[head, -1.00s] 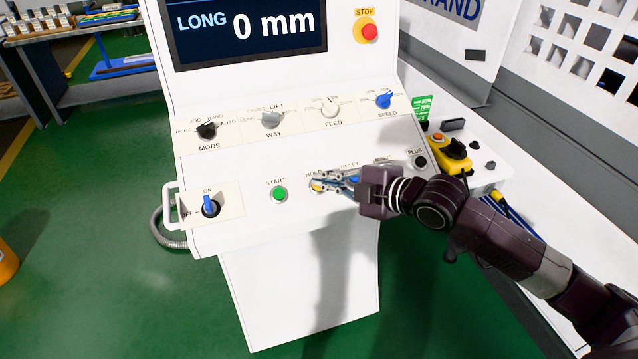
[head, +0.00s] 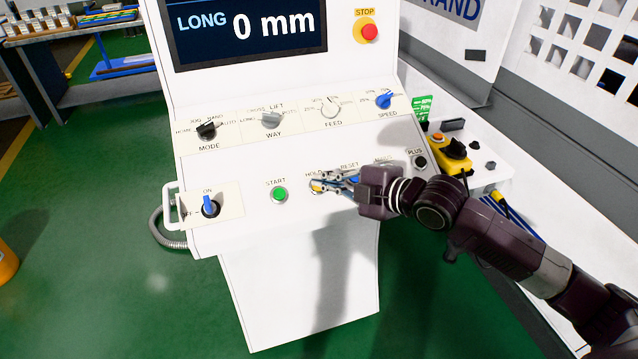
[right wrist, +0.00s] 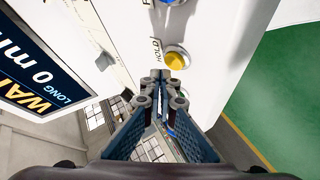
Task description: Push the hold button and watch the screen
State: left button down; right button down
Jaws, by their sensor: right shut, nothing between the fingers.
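The hold button (head: 317,187) is yellow and sits on the white sloped panel under the label HOLD. In the right wrist view the yellow hold button (right wrist: 176,60) shows just beyond the fingertips. My right gripper (head: 318,183) is shut and empty, its tips at the hold button in the head view. In the right wrist view its closed fingers (right wrist: 163,76) point toward the button; I cannot tell whether they touch it. The screen (head: 190,48) reads LONG 0 mm; its upper part is cut off. My left gripper is not in view.
A green START button (head: 279,194) is left of the hold button. A blue button (right wrist: 168,3) is on its other side. Knobs line the row above, and a red STOP button (head: 369,32) is at upper right. A yellow pendant (head: 455,152) lies on the right ledge.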

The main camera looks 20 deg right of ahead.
jog(key=shift+w+f, duration=0.2)
jog(key=shift+f, duration=0.15)
jog(key=shift+w+f+b, duration=0.15)
jog(key=shift+f+b, duration=0.15)
jog(key=shift+f, duration=0.1)
dwell(0.5)
jog(key=shift+s+r+p, duration=0.4)
jog(key=shift+r+p, duration=0.4)
jog(key=shift+p, duration=0.05)
jog(key=shift+r, duration=0.1)
jog(key=shift+s+r+p, duration=0.1)
jog(key=shift+r+p, duration=0.2)
jog(key=shift+p, duration=0.15)
jog(key=s+r+p, duration=0.1)
jog(key=r+p, duration=0.2)
jog(key=s+r+p, duration=0.1)
jog(key=shift+s+r, duration=0.25)
jog(key=shift+s, duration=0.05)
